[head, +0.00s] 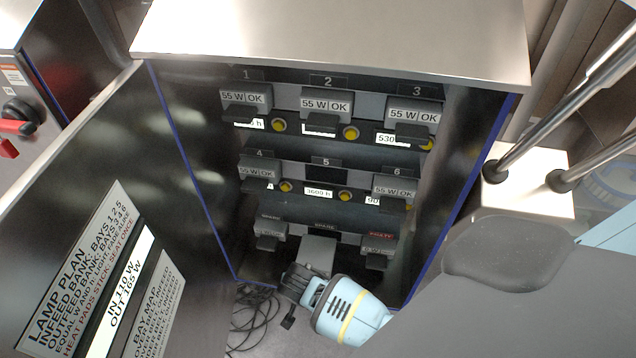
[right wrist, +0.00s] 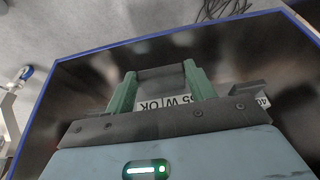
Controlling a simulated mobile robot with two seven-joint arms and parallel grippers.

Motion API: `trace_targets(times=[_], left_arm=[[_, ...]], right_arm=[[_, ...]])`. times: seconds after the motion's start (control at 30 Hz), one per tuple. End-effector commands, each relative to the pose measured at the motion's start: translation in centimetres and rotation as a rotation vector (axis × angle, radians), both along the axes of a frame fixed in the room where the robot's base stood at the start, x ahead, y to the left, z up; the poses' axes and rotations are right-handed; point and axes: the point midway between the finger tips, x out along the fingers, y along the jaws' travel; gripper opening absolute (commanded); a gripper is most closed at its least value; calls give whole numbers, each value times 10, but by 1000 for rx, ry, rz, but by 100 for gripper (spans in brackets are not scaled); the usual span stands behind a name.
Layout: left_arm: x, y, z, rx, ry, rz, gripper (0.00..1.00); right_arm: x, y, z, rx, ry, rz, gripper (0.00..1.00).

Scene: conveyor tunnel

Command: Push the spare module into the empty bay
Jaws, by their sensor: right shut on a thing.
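The spare module (head: 318,252) is a grey block at the middle of the lowest shelf, under a "SPARE" label. My right gripper (head: 308,278) is at its front. In the right wrist view the green fingers (right wrist: 165,90) are shut on either side of the module's dark handle (right wrist: 162,80), with the upside-down "55 W OK" label (right wrist: 168,103) behind. Whether the module is clear of the shelf cannot be told. The empty bay 5 (head: 325,176) is a dark opening in the middle row, between modules 4 (head: 258,168) and 6 (head: 395,185). My left gripper is not in view.
Modules 1 (head: 245,100), 2 (head: 327,102) and 3 (head: 414,112) fill the top row. Another module (head: 270,232) and one under a red label (head: 379,250) flank the spare. The open door (head: 80,220) stands at left; cables (head: 255,310) lie below.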

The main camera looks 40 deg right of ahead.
Motion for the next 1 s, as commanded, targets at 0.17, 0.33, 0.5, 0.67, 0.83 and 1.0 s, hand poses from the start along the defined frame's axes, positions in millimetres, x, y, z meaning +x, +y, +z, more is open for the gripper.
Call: trace_targets(times=[0.17,0.33,0.5,0.67,0.83,1.0], left_arm=[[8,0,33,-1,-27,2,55],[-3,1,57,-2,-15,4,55],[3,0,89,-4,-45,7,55],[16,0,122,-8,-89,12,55],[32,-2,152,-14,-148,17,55],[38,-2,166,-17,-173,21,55]], right_arm=[[10,19,52,-7,-16,22,13],[8,37,95,-8,-20,38,13],[-1,46,139,-8,-24,43,13],[-9,45,184,-8,-30,36,13],[-18,36,224,-7,-30,18,13],[-25,27,244,-5,-21,-1,13]])
